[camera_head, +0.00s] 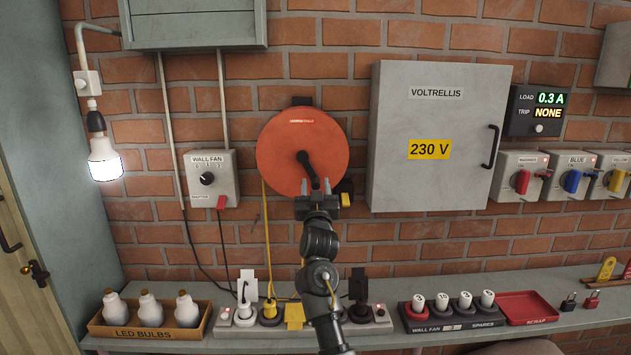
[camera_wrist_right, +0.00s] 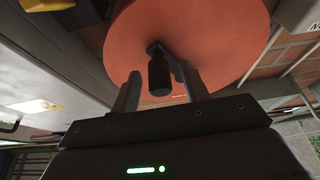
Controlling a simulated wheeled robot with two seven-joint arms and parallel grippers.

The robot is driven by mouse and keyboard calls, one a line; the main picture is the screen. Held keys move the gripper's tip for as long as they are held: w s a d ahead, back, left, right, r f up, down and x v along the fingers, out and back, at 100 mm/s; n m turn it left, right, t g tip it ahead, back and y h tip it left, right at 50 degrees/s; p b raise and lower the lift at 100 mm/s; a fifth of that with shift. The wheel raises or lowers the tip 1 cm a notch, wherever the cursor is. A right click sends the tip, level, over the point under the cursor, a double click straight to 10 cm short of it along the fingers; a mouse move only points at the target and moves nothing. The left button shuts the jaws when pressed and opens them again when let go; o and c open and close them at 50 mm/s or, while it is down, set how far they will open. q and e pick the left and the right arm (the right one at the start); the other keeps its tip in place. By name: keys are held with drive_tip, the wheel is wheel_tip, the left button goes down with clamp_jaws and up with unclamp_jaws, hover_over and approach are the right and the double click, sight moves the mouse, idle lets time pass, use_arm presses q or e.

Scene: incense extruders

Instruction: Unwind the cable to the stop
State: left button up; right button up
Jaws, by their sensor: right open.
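The orange cable reel (camera_head: 285,140) is a round disc on the brick wall. It also fills the upper part of the right wrist view (camera_wrist_right: 190,35). Its black crank (camera_head: 306,166) runs from the hub down to the right, and its grip (camera_wrist_right: 159,73) sticks out toward me. A yellow cable (camera_head: 265,225) hangs straight down from the reel's left side to the bench. My right gripper (camera_head: 317,187) is open at the crank's end. Its two fingers stand either side of the grip in the wrist view, not visibly closed on it. My left gripper is not in view.
A grey 230 V cabinet (camera_head: 430,180) is right of the reel, and a wall fan switch box (camera_head: 224,187) left of it. Below, the bench carries a power strip (camera_head: 380,326) with plugs, a bulb box (camera_head: 145,332) and a fuse tray (camera_head: 435,322).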

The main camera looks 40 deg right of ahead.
drive_tip(key=shift+w+d+r, duration=0.2)
drive_tip(key=shift+w+d, duration=0.1)
drive_tip(key=shift+w, duration=0.05)
clamp_jaws()
